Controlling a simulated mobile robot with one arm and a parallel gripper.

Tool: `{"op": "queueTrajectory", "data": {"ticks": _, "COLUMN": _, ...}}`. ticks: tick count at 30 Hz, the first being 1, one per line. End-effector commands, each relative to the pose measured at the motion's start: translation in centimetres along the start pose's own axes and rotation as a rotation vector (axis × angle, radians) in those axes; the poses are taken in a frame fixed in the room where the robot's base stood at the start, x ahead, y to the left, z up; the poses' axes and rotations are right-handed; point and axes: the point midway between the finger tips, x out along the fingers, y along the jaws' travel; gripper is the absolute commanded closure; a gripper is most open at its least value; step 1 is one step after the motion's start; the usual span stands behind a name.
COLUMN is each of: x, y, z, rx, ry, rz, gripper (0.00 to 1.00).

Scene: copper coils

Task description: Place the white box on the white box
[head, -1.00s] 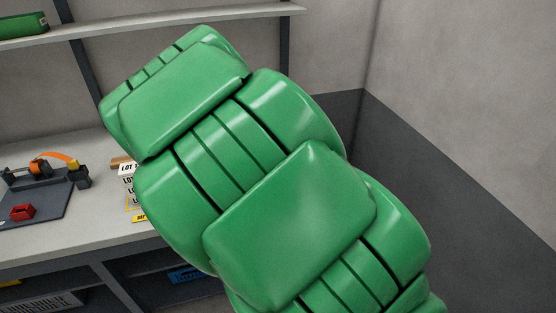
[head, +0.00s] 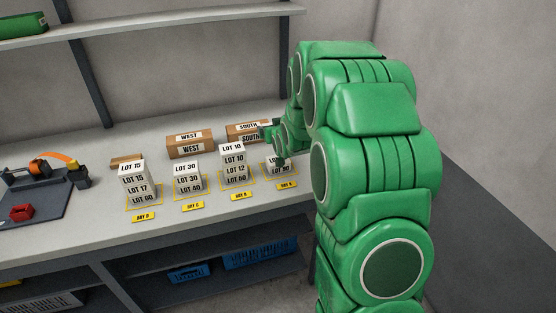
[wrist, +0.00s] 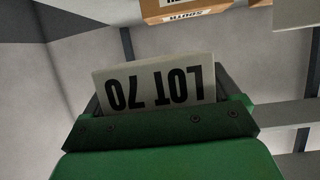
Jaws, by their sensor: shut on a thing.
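My gripper (wrist: 158,118) is shut on a white box (wrist: 155,82) marked LOT 70, which fills the space between the jaws in the wrist view. In the head view my gripper (head: 268,132) is at the right of the bench, by the bay A box; I cannot make out the held box there. A white box (head: 281,169) stands at bay A, partly covered by my arm. White boxes also stand in stacks at bay B (head: 234,165), bay C (head: 187,177) and bay D (head: 135,184).
Brown cartons marked WEST (head: 190,147) and SOUTH (head: 240,133) stand behind the stacks. A dark tray (head: 35,205) with a red item (head: 22,212) and an orange-topped tool lies at the left. A shelf (head: 180,20) runs above; blue crates are below.

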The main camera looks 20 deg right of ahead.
Motion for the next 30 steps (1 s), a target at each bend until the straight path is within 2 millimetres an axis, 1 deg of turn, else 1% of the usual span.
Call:
{"op": "queueTrajectory", "data": {"ticks": 1, "x": 0.2, "y": 0.5, "z": 0.4, "rx": -0.001, "ry": 0.001, "rz": -0.009, "gripper": 0.48}}
{"op": "queueTrajectory", "data": {"ticks": 3, "x": 0.3, "y": 0.7, "z": 0.7, "rx": -0.006, "ry": 0.005, "rz": -0.025, "gripper": 0.48}}
{"op": "queueTrajectory", "data": {"ticks": 11, "x": 0.8, "y": 1.0, "z": 1.9, "rx": -0.014, "ry": 0.006, "rz": -0.047, "gripper": 0.48}}
{"op": "queueTrajectory", "data": {"ticks": 18, "x": 1.9, "y": 0.9, "z": 4.6, "rx": -0.014, "ry": 0.003, "rz": -0.047, "gripper": 0.48}}
{"op": "queueTrajectory", "data": {"ticks": 26, "x": 2.5, "y": 0.9, "z": 5.9, "rx": -0.015, "ry": 0.006, "rz": -0.047, "gripper": 0.48}}
{"op": "queueTrajectory", "data": {"ticks": 30, "x": 3.0, "y": 0.9, "z": 7.3, "rx": -0.015, "ry": 0.002, "rz": -0.047, "gripper": 0.48}}
